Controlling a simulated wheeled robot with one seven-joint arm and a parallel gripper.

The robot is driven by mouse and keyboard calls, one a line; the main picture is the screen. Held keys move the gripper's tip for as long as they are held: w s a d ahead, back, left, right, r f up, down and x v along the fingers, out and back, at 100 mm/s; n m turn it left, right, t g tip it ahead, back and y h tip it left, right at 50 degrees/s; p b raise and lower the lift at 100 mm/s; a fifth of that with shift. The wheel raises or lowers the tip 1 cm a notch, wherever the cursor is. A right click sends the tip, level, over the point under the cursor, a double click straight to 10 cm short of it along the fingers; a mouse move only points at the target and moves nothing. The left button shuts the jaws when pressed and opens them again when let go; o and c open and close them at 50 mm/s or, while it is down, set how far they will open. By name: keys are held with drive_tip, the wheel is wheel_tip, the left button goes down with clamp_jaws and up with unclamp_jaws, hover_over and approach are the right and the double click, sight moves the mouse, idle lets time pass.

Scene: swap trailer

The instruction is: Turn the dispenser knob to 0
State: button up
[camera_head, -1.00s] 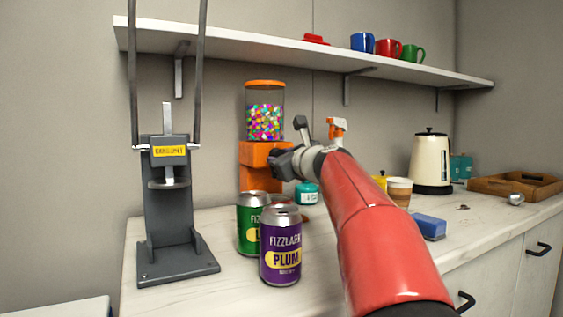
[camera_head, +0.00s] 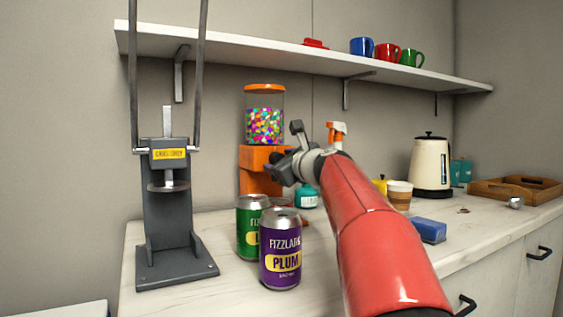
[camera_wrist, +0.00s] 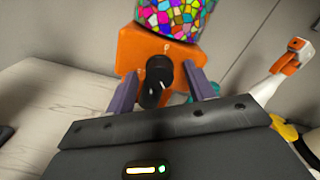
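The candy dispenser is an orange body (camera_head: 252,178) with a clear jar of colourful candy and an orange lid, standing at the back of the counter. In the wrist view its orange front (camera_wrist: 137,45) faces me and carries a black knob (camera_wrist: 153,85) with a white mark. A small pale marking shows on the front above the knob; I cannot read it. My gripper (camera_wrist: 161,74) is open, its two fingers on either side of the knob; I cannot tell whether they touch it. In the head view my gripper (camera_head: 284,170) hides the dispenser's front and the knob.
A green can (camera_head: 248,225) and a purple Plum can (camera_head: 281,255) stand in front of the dispenser. A grey press (camera_head: 165,220) is at left. A spray bottle (camera_head: 337,134), cup (camera_head: 399,194), blue sponge (camera_head: 428,230) and kettle (camera_head: 431,165) stand to the right.

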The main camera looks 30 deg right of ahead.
drive_tip(key=s+b, duration=0.1)
drive_tip(key=s, duration=0.6)
drive_tip(key=shift+s+b, duration=0.4)
